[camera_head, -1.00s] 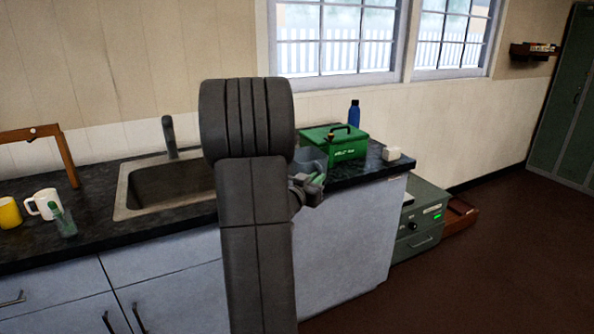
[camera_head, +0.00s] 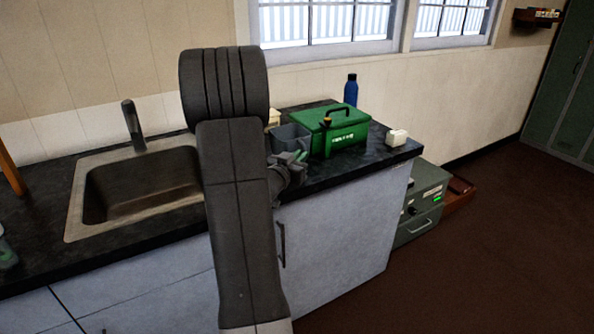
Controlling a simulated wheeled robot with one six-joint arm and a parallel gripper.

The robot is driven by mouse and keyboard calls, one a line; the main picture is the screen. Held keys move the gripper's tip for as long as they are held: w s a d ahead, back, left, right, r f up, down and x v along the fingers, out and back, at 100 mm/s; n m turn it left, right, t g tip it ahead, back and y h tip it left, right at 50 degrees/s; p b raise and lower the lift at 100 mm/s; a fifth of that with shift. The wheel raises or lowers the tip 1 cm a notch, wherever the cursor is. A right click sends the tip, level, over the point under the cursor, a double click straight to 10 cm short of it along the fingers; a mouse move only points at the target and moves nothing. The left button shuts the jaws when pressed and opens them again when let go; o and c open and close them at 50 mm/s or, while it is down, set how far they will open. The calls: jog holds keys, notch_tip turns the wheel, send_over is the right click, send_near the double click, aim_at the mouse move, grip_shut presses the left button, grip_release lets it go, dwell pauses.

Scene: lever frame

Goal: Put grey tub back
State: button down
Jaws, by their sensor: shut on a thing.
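The grey tub (camera_head: 291,139) is a small open-topped container, seen just right of my arm and left of the green box. My gripper (camera_head: 296,159) is at the near side of the tub, with greenish fingertips against it. The gripper is shut on the tub. My arm hides the tub's left part. I cannot tell whether its base touches the dark worktop (camera_head: 350,170).
A green box (camera_head: 345,133) with a handle stands close right of the tub, with a blue bottle (camera_head: 350,90) behind. A white block (camera_head: 396,137) sits near the worktop's right end. The sink (camera_head: 135,190) is left of my arm. A cream object (camera_head: 274,117) is behind the tub.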

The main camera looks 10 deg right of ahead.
jog(key=shift+f, duration=2.3)
jog(key=shift+f, duration=0.1)
jog(key=c, duration=1.5)
grip_release()
jog(key=shift+b, duration=0.3)
jog(key=shift+s+a, duration=0.1)
jog(key=b+v, duration=0.1)
jog(key=v, duration=1)
jog(key=shift+s+a, duration=0.3)
